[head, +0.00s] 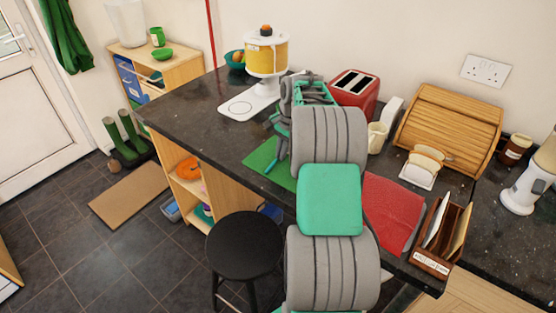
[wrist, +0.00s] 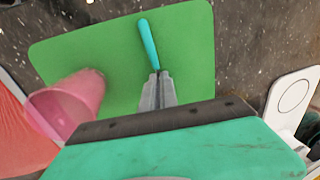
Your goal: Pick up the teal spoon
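The teal spoon (wrist: 148,42) shows in the wrist view as a slim teal handle over the green mat (wrist: 100,50). Its lower end runs in between the fingertips of my gripper (wrist: 158,78), which are close together on it. The rest of the spoon is hidden by the fingers. In the head view the spoon (head: 270,163) shows as a short teal strip over the green mat (head: 256,155), left of my arm. My arm hides much of the mat there. I cannot tell whether the spoon touches the mat.
A pink cup (wrist: 66,103) stands close to the left of my fingers in the wrist view. A white juicer (head: 265,60), a red toaster (head: 355,92), a cream mug (head: 377,137), a red cloth (head: 390,205) and a letter rack (head: 440,240) surround my arm. A black stool (head: 243,245) stands in front.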

